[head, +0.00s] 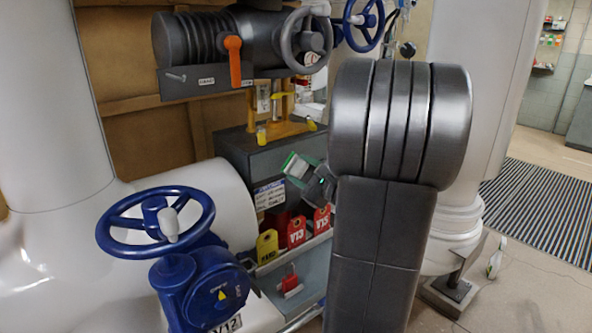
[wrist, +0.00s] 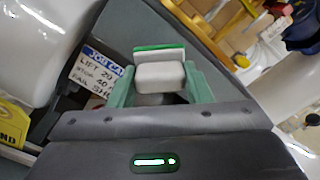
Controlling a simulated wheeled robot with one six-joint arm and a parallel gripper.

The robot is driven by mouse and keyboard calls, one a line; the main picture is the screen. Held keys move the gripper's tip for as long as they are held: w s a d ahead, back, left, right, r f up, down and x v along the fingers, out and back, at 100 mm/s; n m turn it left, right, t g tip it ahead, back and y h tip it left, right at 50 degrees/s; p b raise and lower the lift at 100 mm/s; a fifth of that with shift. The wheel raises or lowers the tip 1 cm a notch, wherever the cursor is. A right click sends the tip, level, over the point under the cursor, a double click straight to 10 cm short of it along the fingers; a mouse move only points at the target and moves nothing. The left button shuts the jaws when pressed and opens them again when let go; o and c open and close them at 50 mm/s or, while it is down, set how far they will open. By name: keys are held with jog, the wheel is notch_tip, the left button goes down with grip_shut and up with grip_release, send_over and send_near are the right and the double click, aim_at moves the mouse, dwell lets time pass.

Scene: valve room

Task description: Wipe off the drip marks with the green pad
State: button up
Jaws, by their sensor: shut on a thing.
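The green pad (head: 296,165) is a small block with a green face and a pale white body. In the wrist view the pad (wrist: 159,68) sits between the two green fingers of my gripper (wrist: 159,88), with its green face turned away from the wrist. My gripper (head: 309,176) is shut on it, in front of the dark grey cabinet (head: 240,150) and near the job card (head: 270,194). The card also shows in the wrist view (wrist: 100,72), left of the pad. I cannot make out any drip marks in either view; my arm hides part of the scene.
A blue handwheel valve (head: 190,270) stands at lower left beside a white pipe (head: 225,195). Yellow (head: 267,245) and red (head: 297,232) tags stand below my gripper. A dark valve body with an orange lever (head: 234,60) is above. Open floor lies at right.

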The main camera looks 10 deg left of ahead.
jog(key=shift+v, duration=1)
jog(key=shift+b+v, duration=0.4)
jog(key=shift+v, duration=1.15)
